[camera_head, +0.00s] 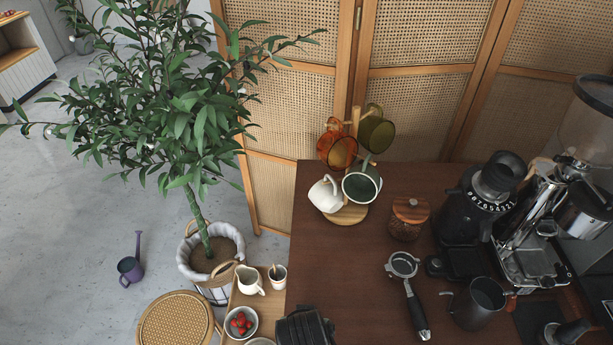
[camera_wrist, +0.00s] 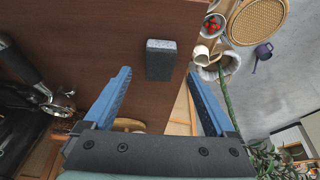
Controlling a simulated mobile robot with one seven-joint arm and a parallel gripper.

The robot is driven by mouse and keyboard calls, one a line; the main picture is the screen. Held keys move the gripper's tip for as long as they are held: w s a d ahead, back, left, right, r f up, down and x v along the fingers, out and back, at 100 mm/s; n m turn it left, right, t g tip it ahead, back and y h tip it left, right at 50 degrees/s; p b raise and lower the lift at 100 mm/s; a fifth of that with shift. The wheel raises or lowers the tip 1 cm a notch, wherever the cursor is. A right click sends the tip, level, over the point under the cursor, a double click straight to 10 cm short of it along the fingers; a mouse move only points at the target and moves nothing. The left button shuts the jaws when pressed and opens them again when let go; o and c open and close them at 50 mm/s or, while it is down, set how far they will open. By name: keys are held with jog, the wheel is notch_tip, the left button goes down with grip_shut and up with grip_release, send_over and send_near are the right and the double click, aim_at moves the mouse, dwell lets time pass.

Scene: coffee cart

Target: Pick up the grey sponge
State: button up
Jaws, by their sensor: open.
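The grey sponge (camera_wrist: 161,60) is a small dark grey speckled block on the brown wooden counter, near the counter's edge in the wrist view. My gripper (camera_wrist: 158,74) is open, with its two blue fingers wide apart. Nothing is held, and the height above the sponge is hard to tell. In the head view the dark body of my gripper (camera_head: 305,328) shows at the bottom edge; its fingertips and the sponge cannot be made out there.
A portafilter (camera_head: 404,266) lies on the counter (camera_head: 345,262), with a steel pitcher (camera_head: 479,303) and grinder (camera_head: 480,195) to its right. A mug tree with cups (camera_head: 362,185) and a lidded jar (camera_head: 408,218) stand behind. A cream jug (camera_head: 249,281) and strawberry bowl (camera_head: 241,322) are left of the edge.

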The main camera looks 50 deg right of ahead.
jog(key=shift+p+x, duration=0.45)
jog(key=shift+x, duration=1.9)
jog(key=shift+w+d+r, duration=0.1)
jog(key=shift+w+d, duration=0.05)
grip_shut()
notch_tip(320, 180, up, 10)
jog(key=b, duration=0.1)
